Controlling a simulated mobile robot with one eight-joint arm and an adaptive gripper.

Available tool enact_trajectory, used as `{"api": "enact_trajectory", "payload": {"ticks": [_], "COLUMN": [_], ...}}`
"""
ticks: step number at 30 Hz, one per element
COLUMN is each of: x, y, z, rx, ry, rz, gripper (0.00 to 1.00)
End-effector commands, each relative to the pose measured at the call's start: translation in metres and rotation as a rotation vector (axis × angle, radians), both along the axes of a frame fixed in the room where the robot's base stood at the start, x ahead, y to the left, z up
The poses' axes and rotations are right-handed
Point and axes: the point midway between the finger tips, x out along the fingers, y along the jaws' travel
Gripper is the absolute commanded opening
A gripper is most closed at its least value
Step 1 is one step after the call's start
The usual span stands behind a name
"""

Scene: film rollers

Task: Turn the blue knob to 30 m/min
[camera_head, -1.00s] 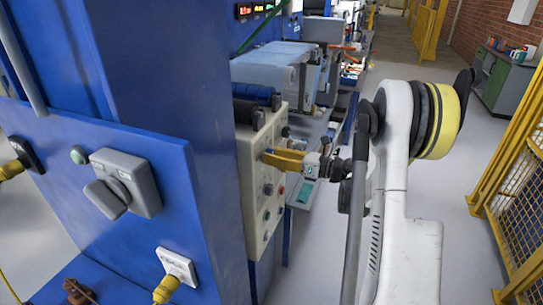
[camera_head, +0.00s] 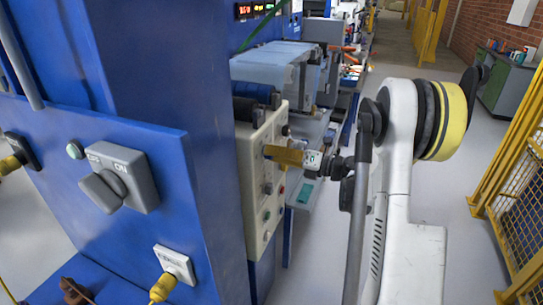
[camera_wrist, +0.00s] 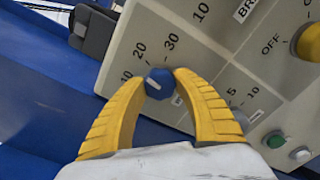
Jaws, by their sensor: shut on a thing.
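The blue knob (camera_wrist: 161,88) sits on a cream control panel (camera_wrist: 205,50), with printed marks 10, 20 and 30 around its left and upper side in the wrist view. A short white mark shows on the left part of its face; I cannot tell exactly which number it points at. My gripper (camera_wrist: 160,80) is shut on the knob, one yellow finger on each side. In the head view my gripper (camera_head: 270,153) reaches the panel (camera_head: 255,190) from the right, and its fingers hide the knob.
A yellow knob (camera_wrist: 309,42) beside an OFF label and a green button (camera_wrist: 275,139) are on the same panel. A blue machine cabinet (camera_head: 150,60) with a grey ON switch (camera_head: 125,175) stands at left. A yellow mesh fence (camera_head: 515,200) is at right.

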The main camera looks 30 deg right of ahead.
Motion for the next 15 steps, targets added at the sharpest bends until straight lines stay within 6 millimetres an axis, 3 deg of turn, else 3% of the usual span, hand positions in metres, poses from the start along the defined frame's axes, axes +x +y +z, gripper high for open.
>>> {"api": "enact_trajectory", "payload": {"ticks": [15], "x": [0.0001], "y": [-0.0001], "z": [-0.0005], "rx": [0.384], "ry": [0.3], "rz": [0.0], "gripper": [0.05]}}
